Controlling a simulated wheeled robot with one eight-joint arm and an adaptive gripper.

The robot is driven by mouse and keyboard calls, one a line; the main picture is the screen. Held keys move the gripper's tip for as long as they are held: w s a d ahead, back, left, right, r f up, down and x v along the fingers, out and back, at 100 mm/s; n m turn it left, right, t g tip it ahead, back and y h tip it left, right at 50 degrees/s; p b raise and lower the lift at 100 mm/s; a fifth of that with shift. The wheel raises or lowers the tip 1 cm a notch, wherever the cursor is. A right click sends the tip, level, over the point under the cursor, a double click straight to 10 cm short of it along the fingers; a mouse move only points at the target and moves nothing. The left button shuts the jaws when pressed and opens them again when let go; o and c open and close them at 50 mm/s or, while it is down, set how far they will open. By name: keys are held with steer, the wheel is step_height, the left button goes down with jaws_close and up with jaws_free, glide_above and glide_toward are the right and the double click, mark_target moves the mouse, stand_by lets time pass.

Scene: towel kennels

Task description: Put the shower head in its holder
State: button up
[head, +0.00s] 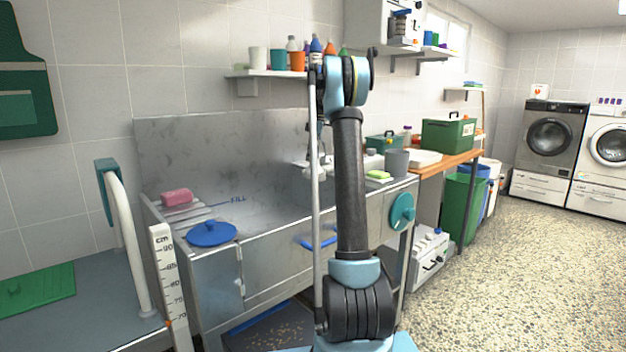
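I cannot make out the shower head or its holder for sure. A steel wash tub (270,265) stands against the tiled wall in the head view. A grey tap or fitting (297,166) shows at its back, partly hidden by my arm. A thin grey upright pole (316,205) runs in front of the tub, just left of my arm. My arm rises through the middle of the view, and I cannot pick out my gripper. What lies behind the arm is hidden.
A blue lid (211,234) and a pink sponge (176,197) lie at the tub's left end. A green sponge (378,174) and a grey cup (397,162) are at its right. A white ruler post (168,270) stands front left. The speckled floor (500,270) at right is clear.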

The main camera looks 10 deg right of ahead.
steer(key=r, duration=0.4)
steer(key=d+r, duration=0.1)
steer(key=r, duration=0.6)
steer(key=shift+s+d+r, duration=0.2)
steer(key=shift+d+r, duration=0.2)
